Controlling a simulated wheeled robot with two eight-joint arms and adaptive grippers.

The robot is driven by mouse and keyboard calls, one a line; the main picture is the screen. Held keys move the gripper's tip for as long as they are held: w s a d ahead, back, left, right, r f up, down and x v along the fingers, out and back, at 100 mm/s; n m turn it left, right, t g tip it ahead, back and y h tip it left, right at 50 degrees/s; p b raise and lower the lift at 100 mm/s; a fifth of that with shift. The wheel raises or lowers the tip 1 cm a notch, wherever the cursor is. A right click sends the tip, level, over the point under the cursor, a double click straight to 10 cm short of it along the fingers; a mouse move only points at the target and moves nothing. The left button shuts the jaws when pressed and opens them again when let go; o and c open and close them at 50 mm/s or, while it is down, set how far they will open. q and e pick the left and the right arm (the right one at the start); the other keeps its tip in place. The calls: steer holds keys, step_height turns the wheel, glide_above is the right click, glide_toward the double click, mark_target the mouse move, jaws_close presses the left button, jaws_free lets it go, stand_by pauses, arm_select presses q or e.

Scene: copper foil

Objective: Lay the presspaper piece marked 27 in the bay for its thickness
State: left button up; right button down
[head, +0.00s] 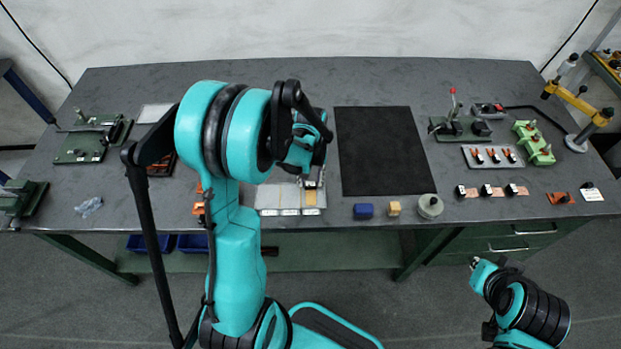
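A pale grey tray (275,197) divided into bays, with white labels along its front edge, lies near the table's front edge. A small tan piece (311,198) shows in its right-hand bay. No number can be read on it, so I cannot tell whether it is the piece marked 27. My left gripper (312,183) points down just above the right part of the tray, and my arm hides the tray's back left. Its fingers are too small to tell open from shut. My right gripper (474,263) is off the table at the lower right, its finger state unclear.
A black mat (378,150) lies right of the tray. A blue block (363,211), a tan block (394,208) and a round grey piece (430,206) stand along the front edge. Fixtures and a green holder (534,142) fill the right side.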

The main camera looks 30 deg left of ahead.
arm_select(q)
steer(key=shift+r+p, duration=0.8)
steer(key=shift+r, duration=0.55)
steer(key=o, duration=0.6)
steer(key=shift+c, duration=0.2)
steer(key=shift+r, duration=0.1)
steer(key=shift+r+p, duration=1.4)
steer(key=shift+r, duration=0.55)
